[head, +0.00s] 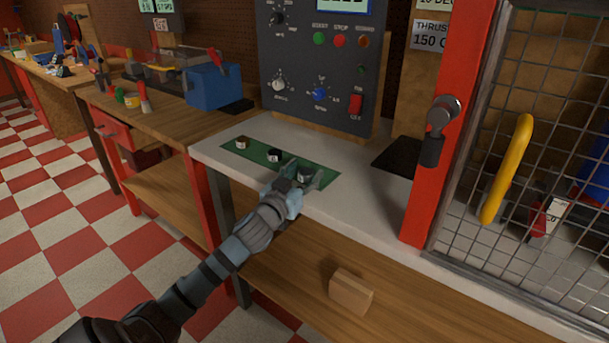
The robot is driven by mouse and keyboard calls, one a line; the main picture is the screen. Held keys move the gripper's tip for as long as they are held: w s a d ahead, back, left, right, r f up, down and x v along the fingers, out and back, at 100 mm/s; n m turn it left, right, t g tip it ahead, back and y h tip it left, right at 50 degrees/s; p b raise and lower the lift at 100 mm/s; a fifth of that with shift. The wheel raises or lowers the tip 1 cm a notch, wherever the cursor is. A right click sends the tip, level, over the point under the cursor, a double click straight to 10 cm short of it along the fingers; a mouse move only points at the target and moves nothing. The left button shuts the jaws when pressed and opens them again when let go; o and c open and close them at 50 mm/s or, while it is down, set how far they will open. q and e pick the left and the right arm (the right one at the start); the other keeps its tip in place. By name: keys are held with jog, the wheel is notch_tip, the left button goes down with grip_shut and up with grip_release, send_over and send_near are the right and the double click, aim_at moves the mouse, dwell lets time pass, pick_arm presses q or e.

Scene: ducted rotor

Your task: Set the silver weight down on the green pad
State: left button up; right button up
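The green pad (322,181) lies on the pale bench top below the control panel. The silver weight (304,173) is at the pad's right part, between the fingers of my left gripper (303,177). It appears to be at the level of the pad, but the fingers partly hide its base. I cannot tell whether the fingers press on it or stand just clear. My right gripper is not in view.
A grey control panel (318,62) stands behind the pad. A red post (443,130) with a latch and a mesh door with a yellow handle (508,170) are on the right. A dark mat (397,156) lies near the post. A wooden block (350,291) sits on the lower shelf.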

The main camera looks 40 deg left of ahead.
pick_arm(q)
jog(key=shift+s, duration=0.15)
jog(key=p+v, duration=0.1)
jog(key=v, duration=1.1)
jog(key=s+a+f+g, duration=0.3)
jog(key=f, duration=0.8)
jog(key=s+a+f+g+y, duration=0.1)
jog(key=s+a+f+g, duration=0.2)
jog(key=f, duration=0.8)
jog(key=s+a+f+g, duration=0.2)
jog(key=s+f+g, duration=0.15)
jog(key=f, duration=0.85)
jog(key=s+d+f+m+g+h, duration=0.1)
jog(key=s+d+f+g, duration=0.1)
jog(key=s+d+f, duration=0.45)
jog(key=s+d+f+g+h, duration=0.1)
jog(key=s+d+f+g, duration=0.15)
jog(key=s+f, duration=0.75)
jog(key=s+d+f+m+g+h, duration=0.1)
jog(key=s+d+f, duration=0.4)
jog(key=s+d, duration=0.6)
jog(key=shift+s+d+f+m+g+h, duration=0.2)
jog(key=shift+s+d+m+g+h, duration=0.2)
jog(key=shift+s+g+h, duration=0.25)
